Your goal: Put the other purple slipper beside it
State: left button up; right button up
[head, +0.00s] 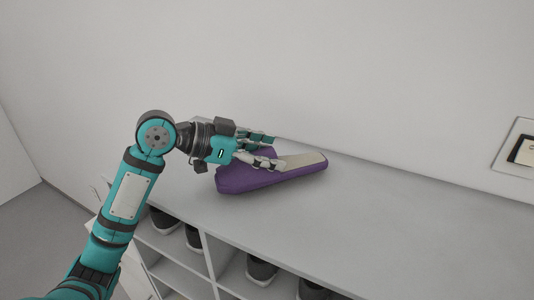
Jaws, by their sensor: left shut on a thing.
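A purple slipper (243,179) with a pale grey insole is at the top of the white shoe cabinet (400,225), its toe to the left and its open heel to the right. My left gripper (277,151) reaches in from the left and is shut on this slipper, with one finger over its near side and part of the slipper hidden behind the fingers. The slipper is at or just above the cabinet top; I cannot tell if it touches. I cannot make out a second purple slipper apart from it. My right gripper is out of view.
Dark shoes (261,271) stand in the open compartments below the top. The wall rises close behind the cabinet. A framed wall fixture (522,151) is at the right. The cabinet top right of the slipper is clear.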

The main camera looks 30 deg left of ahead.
pick_arm(q)
jog(key=shift+f, duration=0.75)
jog(key=o, duration=1.1)
jog(key=shift+o, duration=0.7)
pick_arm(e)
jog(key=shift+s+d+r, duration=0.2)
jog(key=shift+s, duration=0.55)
pick_arm(q)
jog(key=shift+s+a, duration=0.1)
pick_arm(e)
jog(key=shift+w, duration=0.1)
